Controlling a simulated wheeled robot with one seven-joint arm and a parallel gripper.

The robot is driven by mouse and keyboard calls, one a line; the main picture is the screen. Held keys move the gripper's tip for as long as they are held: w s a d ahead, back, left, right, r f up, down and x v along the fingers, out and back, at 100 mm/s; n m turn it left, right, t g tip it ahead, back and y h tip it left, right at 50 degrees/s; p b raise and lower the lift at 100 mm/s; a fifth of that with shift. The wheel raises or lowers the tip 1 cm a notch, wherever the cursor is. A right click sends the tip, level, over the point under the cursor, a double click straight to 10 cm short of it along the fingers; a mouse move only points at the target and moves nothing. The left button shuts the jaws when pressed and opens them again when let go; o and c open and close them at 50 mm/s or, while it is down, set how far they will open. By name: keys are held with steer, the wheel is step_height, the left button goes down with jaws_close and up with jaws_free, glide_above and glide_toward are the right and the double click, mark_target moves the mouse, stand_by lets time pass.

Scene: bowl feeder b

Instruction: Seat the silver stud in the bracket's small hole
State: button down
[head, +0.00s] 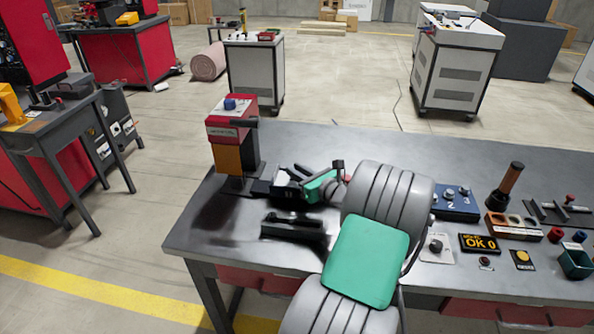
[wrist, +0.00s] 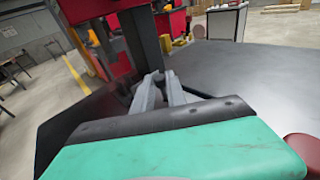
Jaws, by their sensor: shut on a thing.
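My gripper (head: 280,180) is low over the left part of the bench, beside the foot of the red and orange press. In the wrist view its two grey fingers (wrist: 160,84) come together at their tips. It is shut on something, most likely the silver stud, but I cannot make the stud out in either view. I cannot clearly identify the bracket or its small hole. Dark parts by the press foot are partly hidden by my gripper. A separate black fixture (head: 293,227) lies on the bench nearer the front edge.
The red press (head: 232,122) stands at the bench's left end, close to my gripper. At right are a blue numbered block (head: 456,204), an orange display (head: 480,243), a wooden rack (head: 513,226) and a green bin (head: 576,264). The bench's (head: 375,143) back middle is clear.

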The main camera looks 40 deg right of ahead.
mark_target(297, 184)
steer(key=shift+f+b, duration=0.45)
steer(key=shift+f, duration=1.1)
steer(key=c, duration=1.3)
jaws_free()
steer(key=s, duration=0.5)
steer(key=s+r, duration=0.1)
steer(key=s, duration=0.1)
steer(key=shift+s+a+r, duration=0.1)
steer(key=shift+s+a, duration=0.15)
steer(key=shift+s, duration=0.15)
